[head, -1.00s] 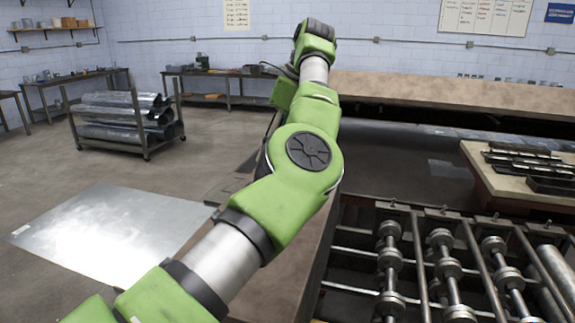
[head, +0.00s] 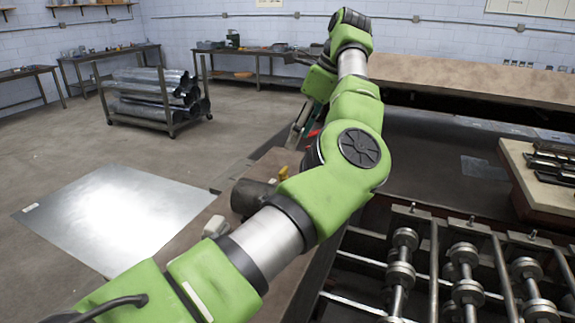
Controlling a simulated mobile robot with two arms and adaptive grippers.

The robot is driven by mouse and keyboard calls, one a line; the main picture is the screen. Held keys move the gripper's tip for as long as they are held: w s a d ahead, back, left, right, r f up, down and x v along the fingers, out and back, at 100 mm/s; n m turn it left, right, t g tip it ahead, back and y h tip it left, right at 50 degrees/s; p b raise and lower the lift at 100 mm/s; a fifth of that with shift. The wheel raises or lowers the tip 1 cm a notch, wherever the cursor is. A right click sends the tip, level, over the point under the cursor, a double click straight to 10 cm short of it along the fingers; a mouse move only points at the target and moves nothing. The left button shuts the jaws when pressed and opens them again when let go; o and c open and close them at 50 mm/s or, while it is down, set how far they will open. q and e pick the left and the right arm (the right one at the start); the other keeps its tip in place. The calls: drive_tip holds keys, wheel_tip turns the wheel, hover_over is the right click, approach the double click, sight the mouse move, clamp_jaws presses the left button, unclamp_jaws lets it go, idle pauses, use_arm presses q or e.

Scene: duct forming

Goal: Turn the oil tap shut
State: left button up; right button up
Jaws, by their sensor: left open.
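My left arm comes in from the lower left and arches over the machine. Beyond its raised elbow, its far end hangs down behind the arm. My left gripper (head: 299,125) shows small and partly hidden there, over the machine's left edge, with its jaws open and nothing seen between them. A small red part (head: 313,133) shows beside it, and a small yellow part (head: 283,172) sits nearer, by a dark cylinder (head: 250,197). I cannot tell which, if either, is the oil tap. My right gripper is not in view.
The roll-forming machine's shafts and rollers (head: 465,275) fill the lower right. A wooden board with dark tools (head: 515,150) lies at the right. A sheet of metal (head: 115,215) lies on the floor at left. A cart of ducts (head: 160,108) stands behind it.

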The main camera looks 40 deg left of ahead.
use_arm(q)
drive_tip(key=p, duration=0.1)
hover_over(284, 169)
drive_tip(key=d, duration=0.2)
wheel_tip(284, 169, down, 5)
drive_tip(key=x, duration=0.1)
drive_tip(key=p+x, duration=0.1)
drive_tip(key=x, duration=0.2)
drive_tip(key=shift+w+d+f, duration=0.1)
drive_tip(key=shift+w+f, duration=0.1)
drive_tip(key=shift+f, duration=0.15)
drive_tip(key=shift+s+f+p, duration=0.1)
drive_tip(key=shift+f+p, duration=0.05)
drive_tip(key=shift+p, duration=0.15)
drive_tip(key=shift+f, duration=0.1)
drive_tip(key=c, duration=1.1)
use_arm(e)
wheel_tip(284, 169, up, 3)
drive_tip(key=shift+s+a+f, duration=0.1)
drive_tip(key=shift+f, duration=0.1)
